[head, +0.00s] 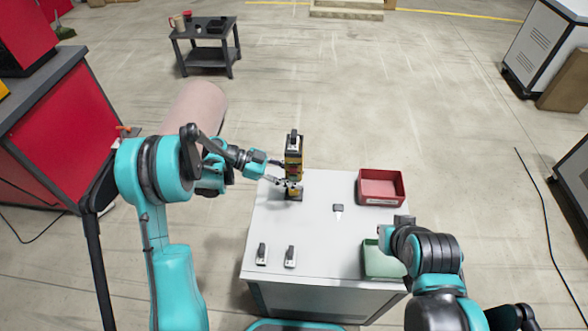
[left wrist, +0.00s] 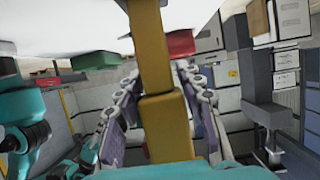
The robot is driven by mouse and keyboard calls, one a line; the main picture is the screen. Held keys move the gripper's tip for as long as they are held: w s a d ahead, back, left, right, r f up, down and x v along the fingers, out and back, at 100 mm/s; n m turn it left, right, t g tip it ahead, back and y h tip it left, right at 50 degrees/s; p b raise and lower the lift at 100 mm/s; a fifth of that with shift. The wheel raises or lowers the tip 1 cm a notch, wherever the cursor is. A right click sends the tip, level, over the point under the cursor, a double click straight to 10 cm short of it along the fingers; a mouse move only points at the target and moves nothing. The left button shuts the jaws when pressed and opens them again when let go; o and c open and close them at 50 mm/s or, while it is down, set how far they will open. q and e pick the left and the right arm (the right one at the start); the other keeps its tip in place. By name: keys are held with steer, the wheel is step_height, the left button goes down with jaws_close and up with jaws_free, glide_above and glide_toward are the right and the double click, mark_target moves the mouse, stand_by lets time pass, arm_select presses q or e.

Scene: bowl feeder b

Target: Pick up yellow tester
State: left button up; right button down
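The yellow tester (head: 294,166), yellow with black parts, stands upright near the far left corner of the white-topped table (head: 318,235). My left gripper (head: 286,187) is at its lower part, coming in from the left. In the left wrist view the yellow tester (left wrist: 168,115) runs up the middle between the two fingers of my left gripper (left wrist: 158,75). The fingers flank it, with a narrow gap showing beside it, so they look open around it. My right arm is at the table's right side by the green bin; its fingers (head: 403,221) do not show clearly.
A red bin (head: 381,200) stands at the table's far right, a green bin (head: 380,265) at the near right. Two small devices (head: 262,254) (head: 290,257) lie at the near left, another (head: 338,208) near the middle. The table centre is mostly clear.

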mark_target(294, 167)
arm_select(q)
jaws_close()
steer(key=shift+r, duration=0.45)
step_height(294, 167, up, 4)
steer(key=shift+f+p, duration=0.25)
steer(key=shift+p, duration=0.85)
steer(key=s+d+r+p, duration=0.3)
steer(key=s+d+r, duration=0.2)
steer(key=d, duration=0.5)
steer(key=shift+d+r, duration=0.3)
steer(key=shift+r, duration=0.5)
steer(key=shift+a, duration=0.1)
